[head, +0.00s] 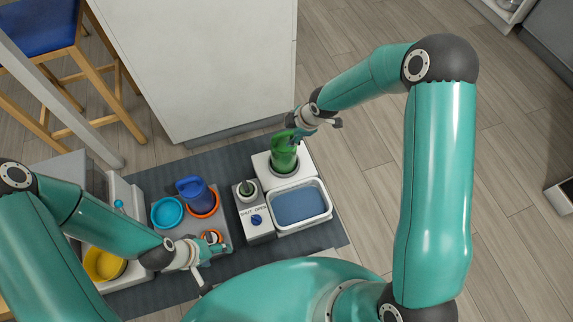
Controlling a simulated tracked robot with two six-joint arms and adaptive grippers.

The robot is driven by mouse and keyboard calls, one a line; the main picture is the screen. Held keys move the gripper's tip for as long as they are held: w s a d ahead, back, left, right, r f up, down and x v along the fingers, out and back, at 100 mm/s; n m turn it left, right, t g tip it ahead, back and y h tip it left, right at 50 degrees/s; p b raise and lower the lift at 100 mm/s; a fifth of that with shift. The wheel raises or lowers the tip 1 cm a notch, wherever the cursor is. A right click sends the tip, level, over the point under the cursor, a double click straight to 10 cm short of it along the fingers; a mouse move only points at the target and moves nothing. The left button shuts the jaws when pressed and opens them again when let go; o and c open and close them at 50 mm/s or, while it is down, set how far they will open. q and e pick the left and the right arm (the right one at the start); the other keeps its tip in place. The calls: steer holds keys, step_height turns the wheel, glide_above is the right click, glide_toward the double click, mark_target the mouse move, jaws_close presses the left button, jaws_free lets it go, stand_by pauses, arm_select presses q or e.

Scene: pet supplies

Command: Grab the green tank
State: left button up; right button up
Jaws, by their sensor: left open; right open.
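The green tank (284,157) stands upright in a round seat on a white base (304,159), right of the middle of the mat. My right gripper (297,134) is open at the top of the tank, with its fingers beside the tank's upper part. I cannot tell whether they touch it. My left gripper (204,270) is open at the lower left, over the grey tray near a small orange-rimmed item (211,237), away from the green tank.
A white basin with a blue bottom (329,213) adjoins the base. A white box with a blue knob (257,232) stands left of it. A blue jug (191,188), a light blue bowl (167,212) and a yellow bowl (98,265) are further left. A white cabinet (205,60) rises behind.

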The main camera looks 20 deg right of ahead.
steer(key=w+d+f+n+b, duration=0.1)
steer(key=w+d+n+b, duration=0.1)
steer(key=w+n+b, duration=0.15)
steer(key=b, duration=0.2)
glide_toward(284, 134)
steer(key=shift+m+t+h, duration=0.25)
steer(key=shift+t+h, duration=0.05)
steer(key=shift+h, duration=0.1)
steer(key=f, duration=0.1)
steer(key=w+a+f, duration=0.1)
steer(key=f, duration=0.1)
steer(key=a+f, duration=0.1)
steer(key=f, duration=0.1)
steer(key=shift+w+a+f, duration=0.2)
steer(key=shift+w, duration=0.1)
steer(key=x, duration=0.1)
steer(key=b+x, duration=0.1)
steer(key=x, duration=0.1)
steer(key=d+b+x, duration=0.1)
steer(key=shift+w+a+f, duration=0.1)
steer(key=shift+w+f, duration=0.05)
steer(key=shift+f, duration=0.2)
steer(key=shift+w+f, duration=0.15)
steer(key=shift+f, duration=0.1)
arm_select(q)
step_height(284, 134, down, 10)
steer(key=shift+r, duration=0.1)
arm_select(e)
jaws_close()
